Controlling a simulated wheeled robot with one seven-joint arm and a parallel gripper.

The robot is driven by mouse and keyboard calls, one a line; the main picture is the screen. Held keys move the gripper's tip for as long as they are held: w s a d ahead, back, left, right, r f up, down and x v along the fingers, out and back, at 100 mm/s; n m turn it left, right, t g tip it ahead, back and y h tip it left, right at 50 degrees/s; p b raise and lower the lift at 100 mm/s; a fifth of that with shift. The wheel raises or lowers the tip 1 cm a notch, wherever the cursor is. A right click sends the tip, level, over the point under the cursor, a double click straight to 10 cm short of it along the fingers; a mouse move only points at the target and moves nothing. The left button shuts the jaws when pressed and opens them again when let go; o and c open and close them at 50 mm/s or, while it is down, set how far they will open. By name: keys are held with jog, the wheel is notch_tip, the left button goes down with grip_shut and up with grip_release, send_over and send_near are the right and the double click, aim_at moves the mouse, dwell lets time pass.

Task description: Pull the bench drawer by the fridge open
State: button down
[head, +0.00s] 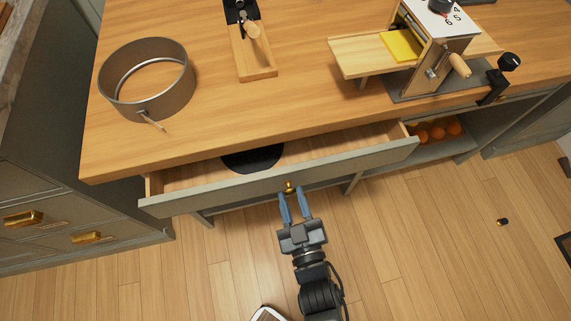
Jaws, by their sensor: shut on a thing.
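The bench drawer (225,190) has a grey-green front and a pale wood inside. It stands part-way out from under the wooden bench top. A dark round thing (253,159) lies in it, partly hidden by the bench top. A small brass knob (289,187) sits at the middle of the drawer front. My gripper (291,195) is at the knob from the front, its two blue fingers shut on it. The fingertips partly cover the knob. I cannot make out a fridge for certain in this view.
The bench top (215,105) carries a metal ring (148,82), a wooden slicer-like tool (248,45) and a roller machine (415,50). Brass-handled cabinets (60,215) stand at the left. Orange round things (437,131) lie on an open shelf at right. The wooden floor (430,245) is mostly clear.

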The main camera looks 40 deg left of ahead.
jog(key=p+v, duration=0.2)
jog(key=v, duration=2.1)
jog(key=shift+s, duration=0.15)
jog(key=c, duration=0.8)
grip_release()
